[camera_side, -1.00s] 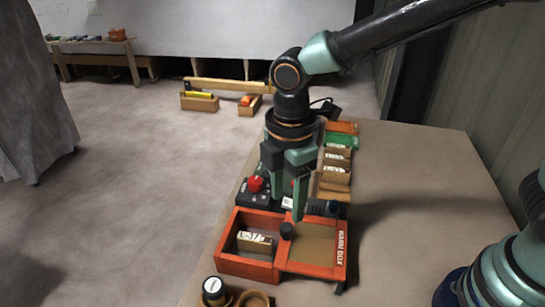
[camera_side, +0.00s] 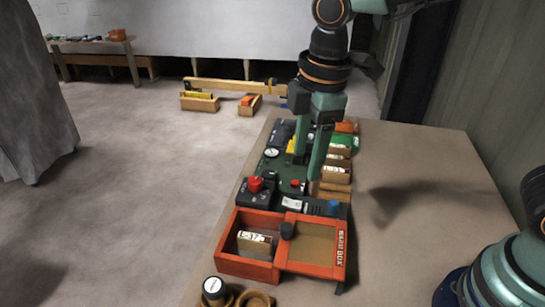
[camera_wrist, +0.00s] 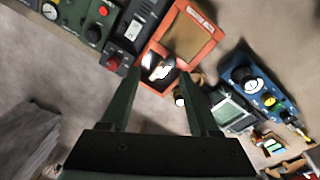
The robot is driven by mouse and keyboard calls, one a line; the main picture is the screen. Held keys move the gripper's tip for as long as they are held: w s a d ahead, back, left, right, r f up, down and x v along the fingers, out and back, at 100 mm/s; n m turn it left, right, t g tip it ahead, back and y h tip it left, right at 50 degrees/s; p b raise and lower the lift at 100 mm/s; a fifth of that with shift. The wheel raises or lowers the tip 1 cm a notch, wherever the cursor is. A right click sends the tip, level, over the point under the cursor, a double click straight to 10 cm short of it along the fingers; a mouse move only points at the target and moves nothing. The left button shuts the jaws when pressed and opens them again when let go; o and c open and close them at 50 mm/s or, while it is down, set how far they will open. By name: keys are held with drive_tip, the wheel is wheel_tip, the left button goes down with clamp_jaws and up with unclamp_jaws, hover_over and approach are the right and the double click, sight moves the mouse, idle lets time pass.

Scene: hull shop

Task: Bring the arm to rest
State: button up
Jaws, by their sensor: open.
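My gripper (camera_side: 308,168) is open and empty in the side view. It hangs, fingers down, above the row of devices on the bench (camera_side: 420,190), beyond the orange box (camera_side: 248,268). The two fingers show apart in the wrist view (camera_wrist: 160,90), with nothing held between them. The box's left part is open, and a labelled tan block (camera_side: 254,244) lies in it. A panel with a dark knob (camera_side: 287,230) covers the right part. The box also shows in the wrist view (camera_wrist: 211,42).
A black unit with a red button (camera_side: 256,185) and a green panel (camera_side: 270,170) stand behind the box. Small trays (camera_side: 335,175) line their right side. A round jar (camera_side: 213,290) stands at the front.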

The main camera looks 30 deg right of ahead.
drive_tip(key=s+d+r+m+t, duration=0.1)
drive_tip(key=d+m+t, duration=0.1)
drive_tip(key=d+m, duration=0.5)
drive_tip(key=s+d+r+m+t, duration=0.1)
drive_tip(key=s+d+m+t, duration=0.1)
drive_tip(key=d+m, duration=0.6)
drive_tip(key=d, duration=0.3)
drive_tip(key=shift+s+r+t, duration=0.3)
drive_tip(key=shift+t, duration=0.1)
